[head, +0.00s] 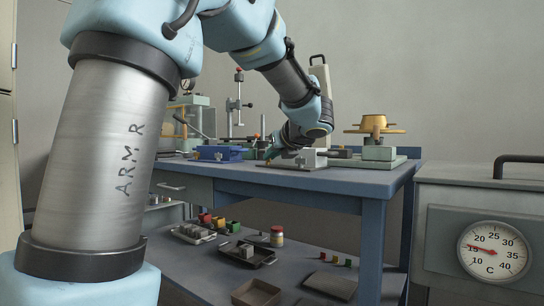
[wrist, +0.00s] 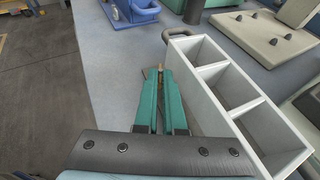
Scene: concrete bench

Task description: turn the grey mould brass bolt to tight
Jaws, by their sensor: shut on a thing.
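The grey mould (wrist: 225,82) is a long, pale, open-topped box with three compartments in the wrist view. It also shows in the head view (head: 307,158), on the blue bench top, partly behind my arm. My gripper (wrist: 160,76) has green fingers, close together beside the mould's left side near its far end. The brass bolt (wrist: 159,67) shows only as a small brass-coloured bit at the fingertips; the fingers are shut on it and hide most of it. How tight it sits cannot be seen. In the head view my gripper (head: 269,150) is small and low over the bench.
A blue mould (head: 218,153) stands left of my gripper. A pale plate with dark knobs (wrist: 262,42) lies beyond the grey mould. A yellow-topped device (head: 376,127) stands at the bench's right. A cabinet with a dial (head: 494,250) stands at right.

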